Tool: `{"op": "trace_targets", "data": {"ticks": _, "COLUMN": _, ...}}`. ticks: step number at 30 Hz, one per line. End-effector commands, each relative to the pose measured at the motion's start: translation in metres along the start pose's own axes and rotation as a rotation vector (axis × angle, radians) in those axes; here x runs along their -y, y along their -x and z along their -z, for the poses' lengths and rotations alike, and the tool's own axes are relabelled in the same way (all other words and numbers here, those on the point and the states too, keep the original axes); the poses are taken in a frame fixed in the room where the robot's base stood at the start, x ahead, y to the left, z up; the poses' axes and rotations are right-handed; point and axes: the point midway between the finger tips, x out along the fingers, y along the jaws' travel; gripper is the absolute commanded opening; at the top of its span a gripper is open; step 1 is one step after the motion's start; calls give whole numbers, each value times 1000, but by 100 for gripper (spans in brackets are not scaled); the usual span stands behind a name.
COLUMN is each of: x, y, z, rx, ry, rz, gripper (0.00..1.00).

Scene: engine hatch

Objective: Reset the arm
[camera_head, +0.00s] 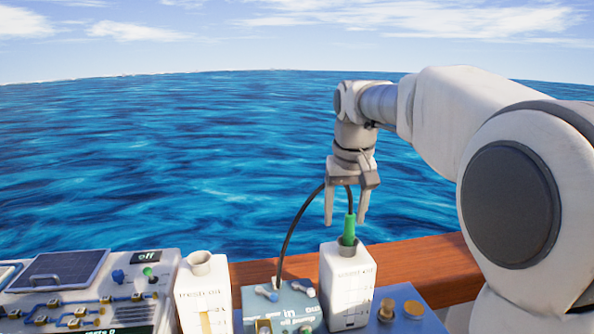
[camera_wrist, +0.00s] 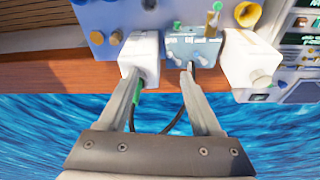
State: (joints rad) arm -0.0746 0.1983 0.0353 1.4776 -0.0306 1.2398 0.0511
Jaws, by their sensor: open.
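My gripper (camera_head: 346,222) is open above the waste oil container, its fingers pointing down; in the wrist view its two fingers (camera_wrist: 163,84) are spread apart. A green nozzle (camera_head: 349,229) stands in the neck of the white container (camera_head: 346,290). It lies between or close beside the fingers, apparently not clamped. A black hose (camera_head: 291,234) arcs from the nozzle to the blue-grey pump box (camera_head: 286,312). In the wrist view the green nozzle (camera_wrist: 137,90) is partly hidden by the left finger.
A second white container (camera_head: 202,290) with an open neck stands left of the pump. A control panel (camera_head: 90,290) with switches and an "off" display is at far left. A blue block (camera_head: 402,318) with yellowish caps is at right. A wooden rail (camera_head: 430,262) runs behind, with open water beyond.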

Motion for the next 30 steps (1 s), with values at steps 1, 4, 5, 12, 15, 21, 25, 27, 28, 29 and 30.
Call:
{"op": "trace_targets", "data": {"ticks": 1, "x": -3, "y": 10, "z": -16, "rx": -17, "ry": -4, "rz": -1, "gripper": 65}}
{"op": "trace_targets", "data": {"ticks": 4, "x": -9, "y": 22, "z": -44, "rx": -45, "ry": -11, "rz": -3, "gripper": 65}}
{"op": "trace_targets", "data": {"ticks": 5, "x": -10, "y": 25, "z": -52, "rx": -54, "ry": -13, "rz": -4, "gripper": 65}}
{"op": "trace_targets", "data": {"ticks": 12, "x": -20, "y": 38, "z": -125, "rx": -124, "ry": -28, "rz": -7, "gripper": 65}}
{"op": "trace_targets", "data": {"ticks": 15, "x": -23, "y": 37, "z": -156, "rx": -151, "ry": -35, "rz": -8, "gripper": 65}}
{"op": "trace_targets", "data": {"ticks": 21, "x": -28, "y": 26, "z": -218, "rx": -207, "ry": -49, "rz": -10, "gripper": 65}}
{"op": "trace_targets", "data": {"ticks": 25, "x": -29, "y": 13, "z": -249, "rx": -238, "ry": -57, "rz": -11, "gripper": 65}}
{"op": "trace_targets", "data": {"ticks": 27, "x": -29, "y": 8, "z": -262, "rx": -250, "ry": -59, "rz": -11, "gripper": 65}}
{"op": "trace_targets", "data": {"ticks": 28, "x": -29, "y": 5, "z": -266, "rx": -252, "ry": -61, "rz": -11, "gripper": 65}}
{"op": "trace_targets", "data": {"ticks": 29, "x": -29, "y": 4, "z": -269, "rx": -257, "ry": -61, "rz": -11, "gripper": 65}}
{"op": "trace_targets", "data": {"ticks": 30, "x": -29, "y": 1, "z": -273, "rx": -260, "ry": -62, "rz": -11, "gripper": 65}}
